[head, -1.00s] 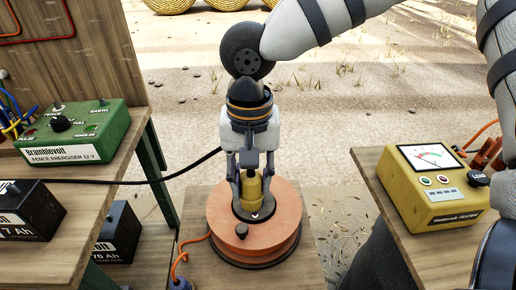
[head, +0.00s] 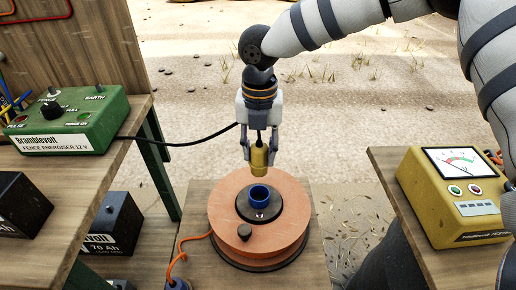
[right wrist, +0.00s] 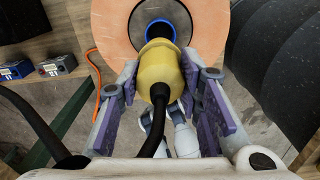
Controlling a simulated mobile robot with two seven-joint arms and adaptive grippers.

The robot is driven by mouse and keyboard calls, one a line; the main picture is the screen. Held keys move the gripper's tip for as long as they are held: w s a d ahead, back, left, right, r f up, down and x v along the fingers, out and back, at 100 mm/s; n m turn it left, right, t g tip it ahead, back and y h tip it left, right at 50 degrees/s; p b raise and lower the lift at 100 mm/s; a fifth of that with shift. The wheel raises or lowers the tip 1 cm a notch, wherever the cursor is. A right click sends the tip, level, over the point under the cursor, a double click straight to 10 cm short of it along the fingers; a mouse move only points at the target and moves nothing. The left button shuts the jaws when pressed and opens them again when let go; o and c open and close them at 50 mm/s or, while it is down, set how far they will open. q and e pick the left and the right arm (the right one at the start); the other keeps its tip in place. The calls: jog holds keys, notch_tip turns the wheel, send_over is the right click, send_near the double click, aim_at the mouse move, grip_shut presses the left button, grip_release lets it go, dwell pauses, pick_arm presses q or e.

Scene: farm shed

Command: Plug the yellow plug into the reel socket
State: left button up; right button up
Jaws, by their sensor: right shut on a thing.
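The yellow plug (head: 259,159) is held upright between the fingers of my right gripper (head: 259,152), with its black cable running up from its back and off to the left. The reel socket (head: 259,196) is a blue-rimmed round opening in the dark hub of the orange reel (head: 232,218). The plug is apart from the socket, above it. In the right wrist view the plug (right wrist: 158,68) sits between both fingers and covers the near part of the blue socket rim (right wrist: 158,24). My left gripper is out of view.
The green fence energiser (head: 72,122) stands on the left bench, with dark batteries (head: 112,226) below. A yellow tester (head: 455,195) stands on the right table (head: 385,160). An orange lead (head: 181,250) runs from the reel's left side.

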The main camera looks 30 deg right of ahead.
aim_at(259, 172)
notch_tip(259, 172, down, 6)
jog(key=shift+r+b, duration=0.1)
jog(key=shift+b, duration=1.1)
jog(key=shift+f, duration=0.65)
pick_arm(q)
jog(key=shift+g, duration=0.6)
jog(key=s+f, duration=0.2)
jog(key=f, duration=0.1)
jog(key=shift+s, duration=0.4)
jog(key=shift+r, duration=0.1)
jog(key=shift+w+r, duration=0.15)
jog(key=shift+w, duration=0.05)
pick_arm(e)
jog(key=shift+f, duration=0.1)
pick_arm(q)
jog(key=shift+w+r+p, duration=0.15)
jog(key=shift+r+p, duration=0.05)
jog(key=shift+p, duration=0.15)
pick_arm(e)
jog(key=shift+f, duration=0.2)
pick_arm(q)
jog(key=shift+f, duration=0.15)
pick_arm(e)
jog(key=shift+f, duration=0.8)
jog(key=shift+f, duration=0.1)
